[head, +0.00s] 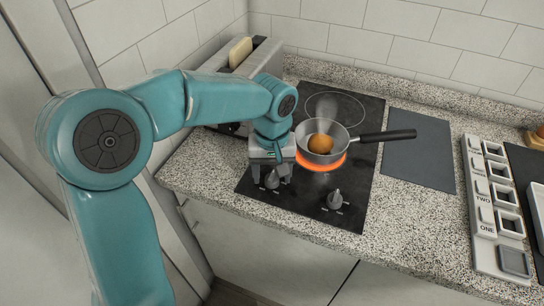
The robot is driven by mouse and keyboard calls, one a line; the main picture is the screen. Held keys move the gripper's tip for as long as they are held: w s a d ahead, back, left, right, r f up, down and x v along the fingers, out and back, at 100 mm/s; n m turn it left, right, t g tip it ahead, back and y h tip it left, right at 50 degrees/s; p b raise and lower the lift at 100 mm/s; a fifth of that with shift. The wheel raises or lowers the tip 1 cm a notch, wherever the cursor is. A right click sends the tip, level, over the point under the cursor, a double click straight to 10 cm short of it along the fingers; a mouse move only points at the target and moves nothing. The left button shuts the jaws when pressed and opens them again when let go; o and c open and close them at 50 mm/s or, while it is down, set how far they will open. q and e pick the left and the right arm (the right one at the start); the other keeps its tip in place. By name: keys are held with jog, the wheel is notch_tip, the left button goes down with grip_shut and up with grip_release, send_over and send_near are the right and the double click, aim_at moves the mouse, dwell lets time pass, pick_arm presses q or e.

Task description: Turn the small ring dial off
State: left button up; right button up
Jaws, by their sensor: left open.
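A black two-ring cooktop (362,215) is set in the speckled counter. The front ring (322,166) glows orange under a pan (345,148); the back ring (337,97) is a thin outline with no glow. Two grey dials sit along the front: a left dial (272,181) and a right dial (334,199). Which dial belongs to which ring is not clear. My left gripper (271,176) points down over the left dial, open, its fingers on either side of it. I cannot tell whether they touch it. My right gripper is not in view.
The pan holds a round orange-brown item (320,143), with steam above; its black handle (388,135) points right. A toaster (262,60) with bread stands behind my left arm. Right are a dark grey mat (420,150) and a labelled white rack (482,215).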

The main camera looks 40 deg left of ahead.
aim_at(272, 175)
pick_arm(q)
notch_tip(272, 175, up, 16)
jog(key=p, duration=0.2)
dwell(0.4)
